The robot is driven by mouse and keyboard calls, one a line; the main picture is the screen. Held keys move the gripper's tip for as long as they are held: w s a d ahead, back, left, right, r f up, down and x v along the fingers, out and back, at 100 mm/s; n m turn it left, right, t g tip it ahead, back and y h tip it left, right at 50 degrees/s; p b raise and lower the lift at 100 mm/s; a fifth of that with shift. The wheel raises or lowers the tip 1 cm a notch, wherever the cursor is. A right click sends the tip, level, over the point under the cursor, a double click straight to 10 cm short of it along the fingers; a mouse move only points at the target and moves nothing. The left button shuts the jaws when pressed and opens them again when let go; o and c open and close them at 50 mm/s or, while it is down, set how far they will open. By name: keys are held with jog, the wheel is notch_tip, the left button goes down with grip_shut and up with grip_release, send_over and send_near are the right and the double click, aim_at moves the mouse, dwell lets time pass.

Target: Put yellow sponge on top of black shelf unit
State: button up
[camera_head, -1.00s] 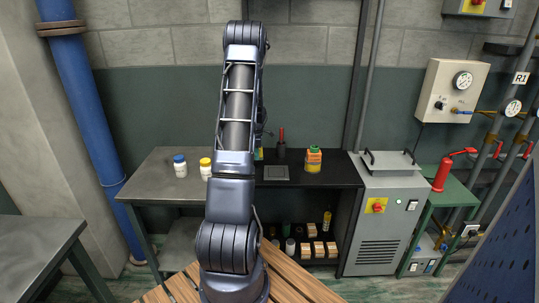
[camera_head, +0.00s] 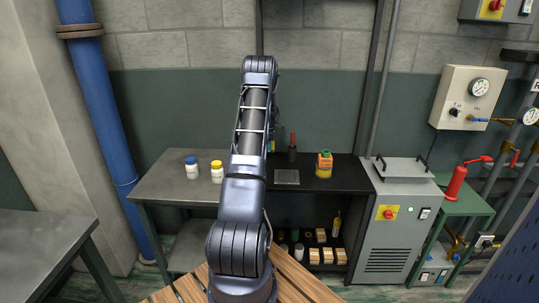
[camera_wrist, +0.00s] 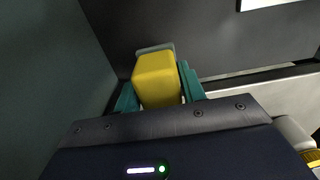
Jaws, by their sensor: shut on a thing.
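The yellow sponge (camera_wrist: 157,82) shows in the wrist view as a yellow block between the teal fingers of my gripper (camera_wrist: 160,95), which is shut on it. In the head view my arm hides most of the gripper; a small yellow and teal patch (camera_head: 271,144) shows just right of the arm, above the bench's rear area. The black shelf unit (camera_head: 345,176) stands right of the grey metal table, its dark top partly behind my arm. I cannot tell whether the sponge touches anything but the fingers.
On the black top are a grey plate (camera_head: 286,177), a dark bottle with a red tip (camera_head: 292,150) and a yellow-orange-green container (camera_head: 324,165). Lower shelves hold small boxes (camera_head: 327,256). Two jars (camera_head: 216,172) stand on the metal table (camera_head: 165,188). A grey machine (camera_head: 396,225) adjoins at right.

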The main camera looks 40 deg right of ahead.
aim_at(270, 159)
jog(key=shift+f, duration=2.2)
jog(key=shift+w+d+f, duration=0.1)
jog(key=shift+d+f, duration=0.1)
jog(key=shift+f, duration=0.2)
jog(key=o, duration=1)
jog(key=shift+f, duration=0.15)
